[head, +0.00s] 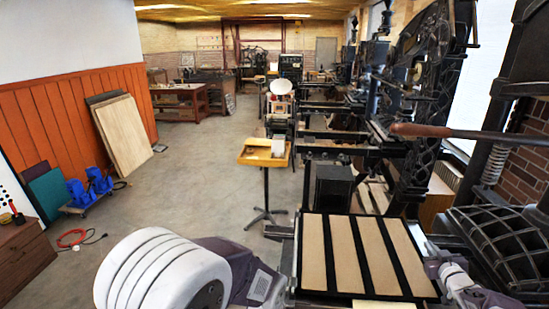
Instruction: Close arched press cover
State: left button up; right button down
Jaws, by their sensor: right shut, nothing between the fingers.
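A dark curved, ribbed panel (503,240), which looks like the arched press cover, stands at the right edge beside the press bed. Its right part is cut off by the frame. The flat press bed (345,262) lies at bottom centre, with tan strips between black bars. My right gripper (450,273) is small and partly hidden at the bed's right edge, between bed and curved panel. It is shut and empty; I cannot tell whether it touches the panel. My left arm comes in at bottom left, and its gripper does not show.
A press lever with a wooden handle (420,131) reaches across above the bed. A tall black press frame (425,110) stands behind. A small wooden tray on a stand (263,156) is left of the presses. The floor (190,180) at centre left is clear.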

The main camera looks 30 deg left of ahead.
jog(key=shift+d+f, duration=0.2)
jog(key=shift+f, duration=0.5)
dwell(0.3)
jog(key=b+v, duration=0.2)
jog(key=v, duration=0.7)
jog(key=shift+b, duration=0.3)
jog(key=shift+a, duration=0.1)
